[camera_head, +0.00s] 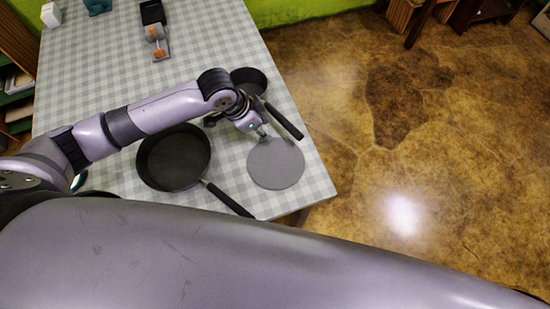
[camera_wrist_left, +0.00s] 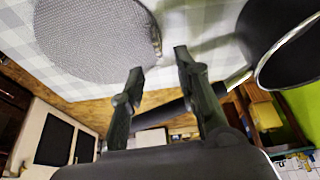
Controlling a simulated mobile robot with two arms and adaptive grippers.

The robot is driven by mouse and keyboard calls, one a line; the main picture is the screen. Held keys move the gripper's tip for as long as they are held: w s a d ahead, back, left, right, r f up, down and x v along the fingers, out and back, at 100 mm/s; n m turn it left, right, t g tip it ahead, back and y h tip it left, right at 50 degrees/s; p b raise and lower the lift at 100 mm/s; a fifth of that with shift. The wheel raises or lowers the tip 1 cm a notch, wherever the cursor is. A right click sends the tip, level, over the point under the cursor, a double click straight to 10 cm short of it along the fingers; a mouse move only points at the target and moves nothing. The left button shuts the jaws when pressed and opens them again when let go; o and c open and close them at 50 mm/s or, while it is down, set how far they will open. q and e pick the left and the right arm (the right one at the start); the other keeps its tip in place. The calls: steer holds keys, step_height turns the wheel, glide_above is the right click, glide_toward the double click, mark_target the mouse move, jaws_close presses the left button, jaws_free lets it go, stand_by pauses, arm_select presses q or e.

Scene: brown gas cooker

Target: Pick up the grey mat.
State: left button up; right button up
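The round grey mat (camera_head: 276,164) lies flat on the checked tablecloth near the table's right front corner. In the left wrist view the mat (camera_wrist_left: 92,38) fills the upper left. My left gripper (camera_head: 262,133) is at the mat's far edge. In the left wrist view the left gripper (camera_wrist_left: 159,62) is open, with its two dark fingers apart and nothing held between them. The mat's rim shows close by the fingertips; I cannot tell whether they touch it. My right gripper is not in view.
A large black pan (camera_head: 173,160) stands left of the mat, its handle reaching the front edge. A smaller pan (camera_head: 249,78) is behind my gripper, its handle pointing towards the right edge. The checked table (camera_head: 225,35) has free room at the back right.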

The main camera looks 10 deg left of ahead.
arm_select(q)
steer(key=x, duration=0.4)
steer(key=shift+s+a+f, duration=0.1)
steer(key=shift+a+f, duration=0.1)
steer(key=shift+c, duration=0.4)
jaws_close()
